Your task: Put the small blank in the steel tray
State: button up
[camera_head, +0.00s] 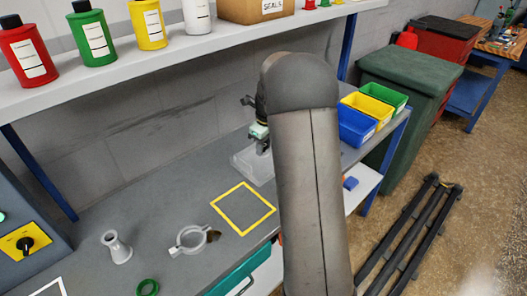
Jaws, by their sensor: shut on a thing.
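My gripper (262,146) points down over the back of the grey bench, just left of my arm. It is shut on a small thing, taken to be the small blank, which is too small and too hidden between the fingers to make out. A pale, shallow tray (242,163) sits on the bench right below the gripper. It looks light and partly see-through, so I cannot tell whether it is the steel tray. My arm hides its right side. No other small blank shows clearly on the bench.
A yellow square outline (219,208) is empty on the bench. A clamp ring (176,249), a grey conical fitting (117,248) and a green ring (147,287) lie at front left. Blue (354,127) and other coloured bins stand right. A shelf (150,62) with bottles overhangs the back.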

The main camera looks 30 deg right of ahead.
aim_at(263, 162)
jog(key=shift+w+d+f, duration=0.2)
jog(key=shift+w+f, duration=0.15)
jog(key=shift+f, duration=0.1)
jog(key=shift+w+f, duration=0.1)
jog(key=shift+f, duration=1.7)
jog(key=o, duration=1)
